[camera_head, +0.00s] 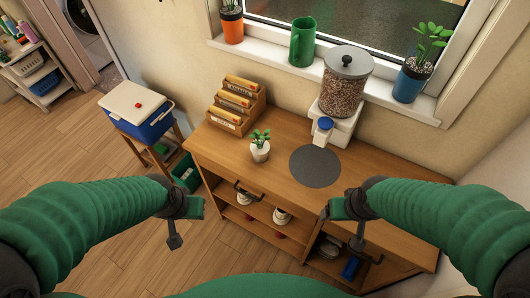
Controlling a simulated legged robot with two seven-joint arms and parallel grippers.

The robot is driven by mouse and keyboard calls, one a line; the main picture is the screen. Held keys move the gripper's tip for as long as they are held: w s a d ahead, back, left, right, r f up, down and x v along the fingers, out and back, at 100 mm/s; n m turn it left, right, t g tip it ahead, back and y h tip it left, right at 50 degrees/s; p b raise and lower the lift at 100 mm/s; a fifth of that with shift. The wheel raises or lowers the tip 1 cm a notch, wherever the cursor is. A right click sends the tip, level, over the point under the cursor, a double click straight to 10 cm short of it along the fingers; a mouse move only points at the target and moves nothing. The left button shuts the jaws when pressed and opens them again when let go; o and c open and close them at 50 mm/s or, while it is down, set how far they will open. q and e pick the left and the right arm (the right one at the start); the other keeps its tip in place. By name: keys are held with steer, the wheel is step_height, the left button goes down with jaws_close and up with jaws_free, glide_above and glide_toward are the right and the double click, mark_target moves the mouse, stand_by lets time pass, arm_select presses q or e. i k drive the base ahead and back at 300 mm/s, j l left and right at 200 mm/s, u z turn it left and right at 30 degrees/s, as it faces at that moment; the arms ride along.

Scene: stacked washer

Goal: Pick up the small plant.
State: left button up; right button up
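The small plant (260,147) has green leaves in a white pot. It stands upright on the wooden cabinet top, left of a round grey mat (315,167). My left gripper (188,210) is in front of the cabinet, lower left of the plant and apart from it. My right gripper (347,208) is over the cabinet's front side, lower right of the plant and also apart from it. Nothing shows held in either gripper. Their fingers are too small and dark to tell open from shut.
A wooden rack (237,105) stands behind the plant, and a dispenser (345,85) stands behind the mat. The windowsill bears an orange pot (232,27), green pitcher (302,42) and blue-potted plant (411,81). A cooler (135,108) is at left.

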mark_target(259, 148)
steer(key=i+j+z, duration=0.1)
steer(key=j, duration=0.2)
steer(key=i+j+z, duration=0.2)
steer(key=i+j, duration=0.15)
steer(key=j, duration=0.3)
steer(key=i+j, duration=0.15)
steer(key=j, duration=0.2)
steer(key=i+j+z, duration=0.15)
steer(key=j, duration=0.15)
steer(key=i+j+z, duration=0.1)
steer(key=j, duration=0.25)
